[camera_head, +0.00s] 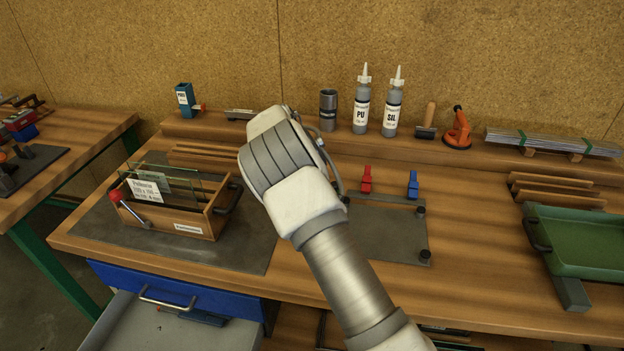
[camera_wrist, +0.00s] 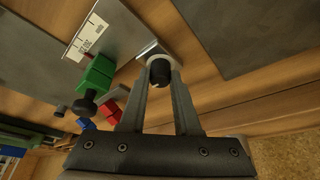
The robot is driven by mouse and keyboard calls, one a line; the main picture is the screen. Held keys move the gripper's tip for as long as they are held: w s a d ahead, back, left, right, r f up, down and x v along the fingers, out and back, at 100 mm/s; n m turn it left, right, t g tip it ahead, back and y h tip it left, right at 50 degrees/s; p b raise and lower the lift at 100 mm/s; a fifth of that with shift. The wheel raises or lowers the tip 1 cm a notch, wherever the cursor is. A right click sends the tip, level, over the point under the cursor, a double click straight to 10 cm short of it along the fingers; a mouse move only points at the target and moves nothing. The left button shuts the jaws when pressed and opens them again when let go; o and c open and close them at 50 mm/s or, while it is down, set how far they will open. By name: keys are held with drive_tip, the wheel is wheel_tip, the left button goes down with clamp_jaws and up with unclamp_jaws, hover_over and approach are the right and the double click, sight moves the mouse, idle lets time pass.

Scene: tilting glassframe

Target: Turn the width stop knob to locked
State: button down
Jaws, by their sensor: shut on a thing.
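My gripper (camera_wrist: 160,78) shows in the wrist view, its two fingers closed around a black knob (camera_wrist: 160,68) with a pale ring at its base. The knob sits at the edge of a grey metal plate (camera_wrist: 130,30) with a white scale (camera_wrist: 87,38). No lettering for locked is readable. In the head view my arm hides my gripper and the gripped knob. The grey fixture plate (camera_head: 385,235) shows right of my arm, with a red clamp (camera_head: 366,180), a blue clamp (camera_head: 413,184) and black knobs (camera_head: 425,256) at its right side.
A green block (camera_wrist: 98,75) and another black knob (camera_wrist: 86,105) lie close left of my fingers. A wooden box (camera_head: 195,222) holding glass panes stands left of my arm. Bottles (camera_head: 362,105) stand on the back shelf; a green tray (camera_head: 585,245) is at right. The drawer (camera_head: 165,325) is open.

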drive_tip(key=c, duration=0.6)
unclamp_jaws()
drive_tip(key=p+v, duration=0.1)
drive_tip(key=v, duration=1.6)
drive_tip(key=shift+w+a+r, duration=0.1)
drive_tip(key=shift+r, duration=0.1)
